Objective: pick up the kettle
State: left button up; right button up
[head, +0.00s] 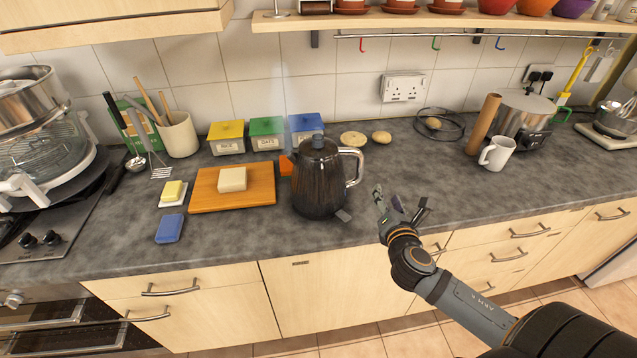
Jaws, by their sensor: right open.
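The kettle (318,188) is dark with a silver handle on its right side. It stands upright on the grey counter in the middle of the head view. My right gripper (399,200) is open and empty, just to the right of the kettle's handle and apart from it, near the counter's front edge. My left gripper is not in view.
A wooden board (205,192) with a pale block (232,179) lies left of the kettle. Several coloured boxes stand behind it. A white mug (497,153) and a silver pot (524,117) stand at the right. The counter (440,185) right of the kettle is mostly clear.

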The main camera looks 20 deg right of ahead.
aim_at(362, 161)
jog(key=w+r+n+t, duration=0.1)
jog(key=w+n, duration=0.1)
jog(key=n, duration=0.1)
jog(key=w+a+r+n+t+y, duration=0.1)
jog(key=w+n, duration=0.2)
jog(key=w+r+n+y, duration=0.1)
jog(key=w+r+n, duration=0.1)
jog(key=w, duration=0.1)
jog(key=shift+w+a+n+t, duration=0.1)
jog(key=shift+a+n+t, duration=0.1)
jog(key=shift+n+t, duration=0.2)
jog(key=shift+a+f+p+x, duration=0.1)
jog(key=shift+f+p+x, duration=0.15)
jog(key=shift+x, duration=0.65)
jog(key=shift+a+f+p+x, duration=0.15)
jog(key=shift+p+x, duration=0.15)
jog(key=shift+x, duration=0.6)
jog(key=shift+f+p+x, duration=0.15)
jog(key=shift+p+x, duration=0.15)
jog(key=shift+x, duration=0.6)
jog(key=shift+c, duration=0.2)
jog(key=shift+r, duration=0.1)
jog(key=shift+c, duration=1.1)
grip_shut()
jog(key=shift+r, duration=0.2)
